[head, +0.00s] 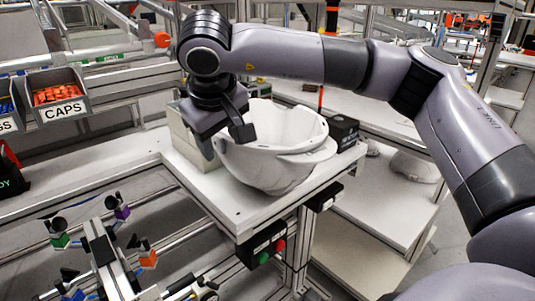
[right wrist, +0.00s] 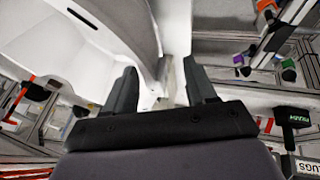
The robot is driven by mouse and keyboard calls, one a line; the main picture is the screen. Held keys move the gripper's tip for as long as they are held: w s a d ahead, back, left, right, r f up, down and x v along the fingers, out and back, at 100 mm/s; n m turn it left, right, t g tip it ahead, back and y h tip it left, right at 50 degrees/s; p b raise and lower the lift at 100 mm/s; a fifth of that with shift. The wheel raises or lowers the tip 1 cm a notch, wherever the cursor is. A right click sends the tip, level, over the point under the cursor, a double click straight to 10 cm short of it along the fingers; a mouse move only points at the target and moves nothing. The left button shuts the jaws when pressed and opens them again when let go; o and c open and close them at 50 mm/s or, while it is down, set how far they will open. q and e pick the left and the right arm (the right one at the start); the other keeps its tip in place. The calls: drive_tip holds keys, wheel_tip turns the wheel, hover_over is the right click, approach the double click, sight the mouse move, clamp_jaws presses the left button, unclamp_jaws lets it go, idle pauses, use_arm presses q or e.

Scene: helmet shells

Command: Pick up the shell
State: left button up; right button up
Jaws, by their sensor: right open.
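The white helmet shell (head: 272,150) sits open side up on a small white table (head: 240,207). My right gripper (head: 224,140) points down at the shell's left rim, with one finger over the inside and the other by the outer side. In the right wrist view the shell (right wrist: 75,60) fills the upper left, and its edge runs up between the two open fingers of the gripper (right wrist: 163,82). I cannot tell whether either finger touches the wall. My left gripper is not in view.
A black box (head: 343,131) stands close to the shell's right side. A light block (head: 188,138) stands behind the gripper. A grey bin labelled CAPS (head: 60,108) holds orange parts at left. A metal fixture with coloured clips (head: 103,247) is at the lower left.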

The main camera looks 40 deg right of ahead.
sight(227, 164)
drive_tip(key=x, duration=0.4)
drive_tip(key=shift+s+d, duration=0.25)
clamp_jaws()
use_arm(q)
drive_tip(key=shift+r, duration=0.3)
use_arm(e)
drive_tip(key=shift+r, duration=0.1)
